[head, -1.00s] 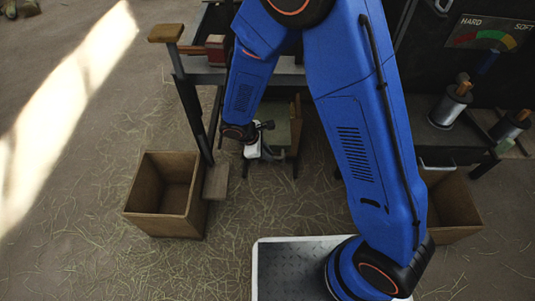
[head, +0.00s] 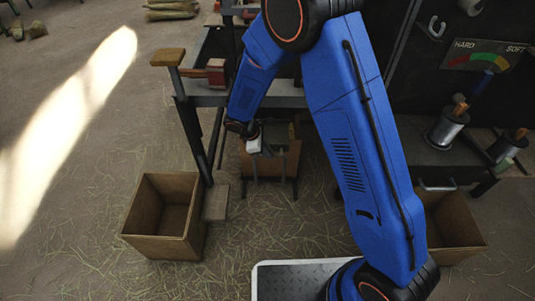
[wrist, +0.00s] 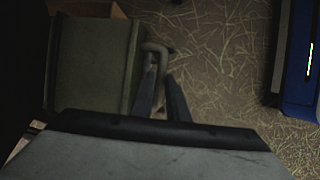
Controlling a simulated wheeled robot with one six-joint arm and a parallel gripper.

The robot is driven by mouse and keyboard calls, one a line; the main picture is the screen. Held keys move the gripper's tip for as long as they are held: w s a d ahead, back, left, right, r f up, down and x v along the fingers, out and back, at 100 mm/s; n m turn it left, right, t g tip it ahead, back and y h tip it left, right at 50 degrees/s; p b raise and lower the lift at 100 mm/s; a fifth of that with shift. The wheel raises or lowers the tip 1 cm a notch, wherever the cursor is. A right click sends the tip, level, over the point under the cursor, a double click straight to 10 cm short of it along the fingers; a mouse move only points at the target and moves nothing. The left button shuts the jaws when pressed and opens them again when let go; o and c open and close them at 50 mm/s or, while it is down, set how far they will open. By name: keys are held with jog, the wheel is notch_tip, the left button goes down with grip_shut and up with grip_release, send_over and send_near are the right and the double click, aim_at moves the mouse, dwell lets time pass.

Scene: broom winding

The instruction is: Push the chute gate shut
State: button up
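A dull green panel (wrist: 92,62), which looks like the chute gate, fills the upper left of the wrist view. A grey looped handle (wrist: 157,48) stands at its right edge. My gripper (wrist: 160,68) has its two dark fingers at this loop, with a narrow gap between the tips. I cannot tell whether they grip the loop or only touch it. In the head view my gripper (head: 266,150) is in front of a small wooden chute box (head: 288,160) under the bench, and my arm covers part of it.
An open wooden bin (head: 145,215) stands at the left, and another bin (head: 452,215) at the right behind my arm. A bench (head: 285,93) with a red block (head: 216,71) is above the chute. Wire spools (head: 446,130) stand at the right.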

jog(key=o, duration=0.3)
jog(key=shift+v, duration=3.75)
jog(key=shift+o, duration=0.7)
